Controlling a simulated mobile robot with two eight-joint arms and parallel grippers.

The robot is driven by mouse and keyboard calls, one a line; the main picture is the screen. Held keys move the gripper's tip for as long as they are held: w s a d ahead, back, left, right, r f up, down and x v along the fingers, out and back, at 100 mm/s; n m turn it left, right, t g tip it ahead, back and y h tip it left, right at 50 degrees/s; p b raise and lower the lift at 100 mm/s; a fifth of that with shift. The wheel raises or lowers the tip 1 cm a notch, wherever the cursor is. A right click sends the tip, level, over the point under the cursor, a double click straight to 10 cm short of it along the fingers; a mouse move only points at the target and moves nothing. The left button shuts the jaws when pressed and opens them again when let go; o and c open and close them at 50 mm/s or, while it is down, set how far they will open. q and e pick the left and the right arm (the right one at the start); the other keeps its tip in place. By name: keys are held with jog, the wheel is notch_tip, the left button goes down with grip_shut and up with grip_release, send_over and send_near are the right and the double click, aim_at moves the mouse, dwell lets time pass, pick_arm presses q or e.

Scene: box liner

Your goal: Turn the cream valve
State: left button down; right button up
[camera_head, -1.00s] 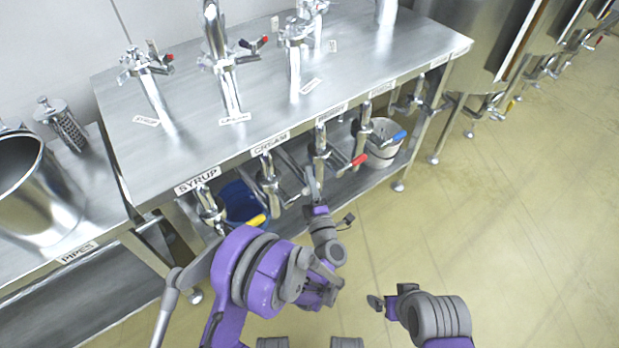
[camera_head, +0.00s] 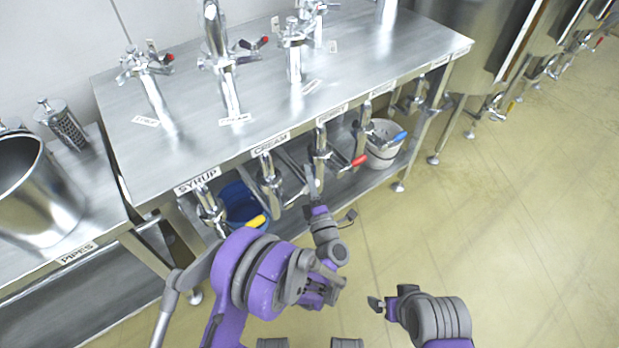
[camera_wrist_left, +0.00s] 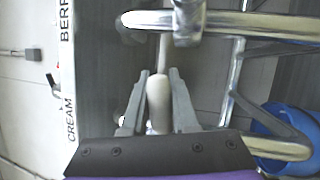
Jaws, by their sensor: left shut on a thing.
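The cream valve (camera_head: 268,175) is a metal tap under the table edge, below the CREAM label (camera_head: 271,145). Its pale handle (camera_wrist_left: 158,102) shows in the left wrist view, lying between the two grey fingers. My left gripper (camera_head: 311,182) is at this handle, to the right of the tap body in the head view, and hides most of it there. In the left wrist view my left gripper (camera_wrist_left: 160,80) is shut on the handle. My right gripper (camera_head: 377,304) is low in the head view, away from the valves; its finger opening is unclear.
The syrup valve with a yellow handle (camera_head: 256,221) is to the left, near a blue bucket (camera_head: 242,203). A red handle (camera_head: 359,160) and a blue handle (camera_head: 399,136) are to the right, by a white bucket (camera_head: 380,155). The floor at right is clear.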

pick_arm(q)
jog(key=s+a+r+n+g+y, duration=0.2)
jog(key=n+y, duration=0.3)
jog(key=n, duration=0.6)
jog(key=s+a+r+n+g+y, duration=0.2)
jog(key=a+r+n+y, duration=0.3)
jog(key=n, duration=0.7)
jog(key=shift+s+a+g+y+p, duration=0.3)
jog(key=shift+s+g+y+p, duration=0.15)
jog(key=shift+s, duration=0.35)
jog(key=shift+n, duration=0.3)
jog(key=c, duration=0.7)
grip_release()
jog(key=shift+f, duration=0.1)
